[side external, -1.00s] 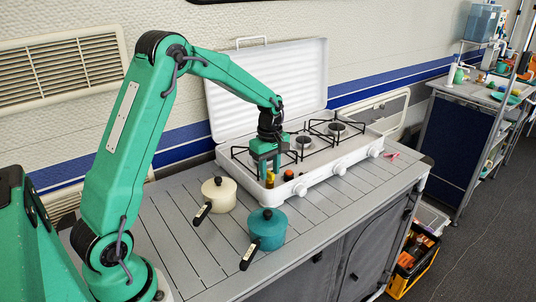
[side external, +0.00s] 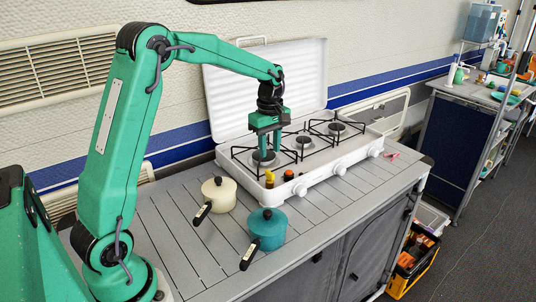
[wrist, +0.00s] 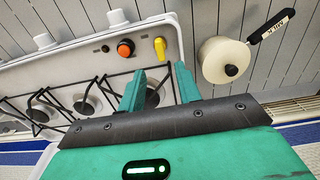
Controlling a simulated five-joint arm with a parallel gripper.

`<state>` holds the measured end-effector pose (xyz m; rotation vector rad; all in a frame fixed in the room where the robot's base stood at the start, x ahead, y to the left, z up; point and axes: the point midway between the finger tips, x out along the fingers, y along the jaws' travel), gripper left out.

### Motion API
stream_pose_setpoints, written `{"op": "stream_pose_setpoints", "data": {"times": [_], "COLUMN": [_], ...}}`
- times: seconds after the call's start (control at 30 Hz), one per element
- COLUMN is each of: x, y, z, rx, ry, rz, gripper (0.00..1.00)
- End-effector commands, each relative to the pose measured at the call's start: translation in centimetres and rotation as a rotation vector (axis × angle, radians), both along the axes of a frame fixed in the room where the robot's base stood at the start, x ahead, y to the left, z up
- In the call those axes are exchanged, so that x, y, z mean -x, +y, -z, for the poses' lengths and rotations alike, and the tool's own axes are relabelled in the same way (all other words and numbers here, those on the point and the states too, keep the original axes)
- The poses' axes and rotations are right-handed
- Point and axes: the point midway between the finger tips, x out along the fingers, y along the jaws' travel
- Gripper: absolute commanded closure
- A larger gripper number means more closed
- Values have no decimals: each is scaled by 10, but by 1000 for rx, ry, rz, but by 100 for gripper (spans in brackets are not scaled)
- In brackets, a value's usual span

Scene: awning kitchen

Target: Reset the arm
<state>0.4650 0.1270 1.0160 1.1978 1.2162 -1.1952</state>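My green gripper (side external: 266,146) hangs pointing down above the left burner of the white stove (side external: 328,168). In the wrist view its two fingers (wrist: 159,84) are apart with nothing held between them. The yellow knob (side external: 270,179) sits on the stove's front left, next to an orange-red knob (side external: 289,175). Both knobs also show in the wrist view, the yellow one (wrist: 160,48) and the orange one (wrist: 125,48), beyond the fingertips.
Black pan supports (side external: 322,128) rise over the burners.

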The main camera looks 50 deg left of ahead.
Motion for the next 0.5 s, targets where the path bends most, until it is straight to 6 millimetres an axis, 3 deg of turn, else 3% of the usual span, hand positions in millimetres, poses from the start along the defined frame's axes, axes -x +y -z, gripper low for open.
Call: {"op": "stream_pose_setpoints", "data": {"times": [0.5], "x": [5], "y": [-5], "z": [-8], "rx": [-3], "ry": [-13], "rz": [38], "gripper": [66]}}
